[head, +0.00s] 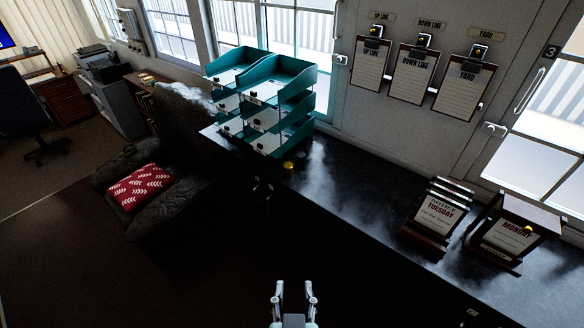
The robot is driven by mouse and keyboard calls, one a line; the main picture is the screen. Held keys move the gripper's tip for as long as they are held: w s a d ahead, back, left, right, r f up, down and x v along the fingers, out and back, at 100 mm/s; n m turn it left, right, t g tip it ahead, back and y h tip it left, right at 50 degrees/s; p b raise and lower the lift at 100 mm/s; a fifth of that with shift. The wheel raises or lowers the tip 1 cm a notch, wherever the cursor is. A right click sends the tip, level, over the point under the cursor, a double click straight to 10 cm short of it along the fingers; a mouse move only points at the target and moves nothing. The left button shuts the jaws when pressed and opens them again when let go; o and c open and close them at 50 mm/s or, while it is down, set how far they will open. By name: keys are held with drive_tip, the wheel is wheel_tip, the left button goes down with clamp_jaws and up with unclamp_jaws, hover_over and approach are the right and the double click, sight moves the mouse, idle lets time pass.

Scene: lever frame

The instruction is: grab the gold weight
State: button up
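A small gold weight (288,165) sits on the dark counter (345,195), just in front of the teal letter trays. A second small gold piece (529,229) shows on the "Monday" calendar stand at the right; I cannot tell whether it is also a weight. My gripper (294,290) is at the bottom centre of the head view. Its two fingers are apart with nothing visible between them. It is well apart from the gold weight, which lies higher in the picture.
Stacked teal trays (268,92) hold papers right behind the weight. Calendar stands (437,214) occupy the counter's right end. Clipboards (411,75) hang on the wall. A dark armchair (185,150) with a red cushion (140,188) stands left. The counter's middle is clear.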

idle(0.4)
drive_tip(key=o, duration=0.8)
